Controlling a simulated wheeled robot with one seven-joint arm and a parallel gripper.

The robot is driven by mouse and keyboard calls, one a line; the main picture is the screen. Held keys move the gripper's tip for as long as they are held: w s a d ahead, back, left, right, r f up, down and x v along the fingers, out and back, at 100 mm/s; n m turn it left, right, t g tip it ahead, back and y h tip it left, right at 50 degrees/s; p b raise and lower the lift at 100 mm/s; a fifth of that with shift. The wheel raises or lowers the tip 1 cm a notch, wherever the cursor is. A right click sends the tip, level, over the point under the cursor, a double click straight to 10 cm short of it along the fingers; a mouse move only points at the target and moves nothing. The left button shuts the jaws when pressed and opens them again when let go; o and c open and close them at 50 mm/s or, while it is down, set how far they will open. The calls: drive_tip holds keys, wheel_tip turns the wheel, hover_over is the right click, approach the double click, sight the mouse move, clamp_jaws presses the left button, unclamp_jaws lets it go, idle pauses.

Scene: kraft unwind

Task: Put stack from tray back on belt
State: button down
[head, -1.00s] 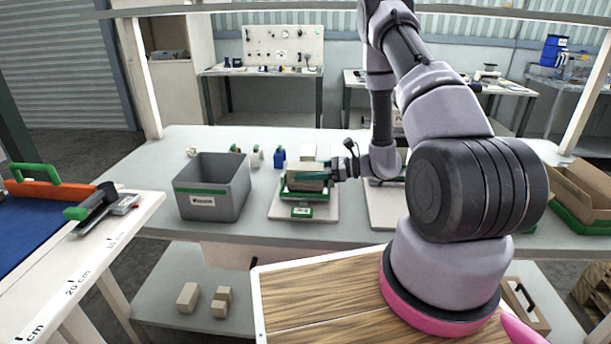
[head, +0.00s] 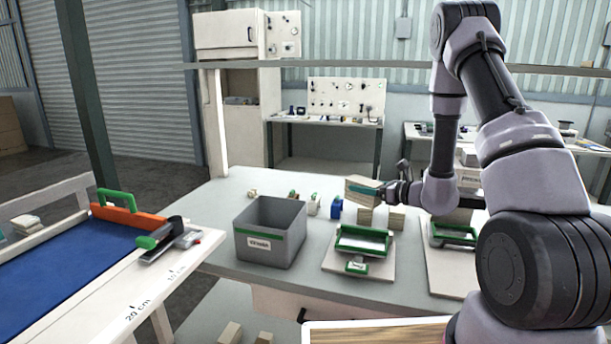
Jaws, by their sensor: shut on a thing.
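My gripper (head: 366,187) is shut on a tan kraft stack (head: 360,198) and holds it raised above the back of the bench. A teal finger lies across the stack's near face; the other finger is hidden. The green-edged tray (head: 363,252) stands on a pale board in front of and below the stack, and it looks empty. The blue belt (head: 65,262) lies at the left, well away from my gripper. An orange bar with a green handle (head: 125,213) crosses its far end.
A grey bin (head: 268,250) stands on the bench between the belt and the tray. Small tan blocks (head: 396,220) sit behind the tray, below the held stack. A black and green hand tool (head: 165,240) lies on the belt's white side rail. Another green-edged tray (head: 455,236) is at right.

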drive_tip(key=w+d+f+m+t+h, duration=0.3)
drive_tip(key=d+f+m+t+h, duration=0.15)
drive_tip(key=d+m+h, duration=0.55)
drive_tip(key=shift+n+h, duration=0.6)
drive_tip(key=s+r, duration=0.2)
drive_tip(key=s, duration=0.1)
drive_tip(key=s+a+r, duration=0.1)
drive_tip(key=shift+s, duration=0.35)
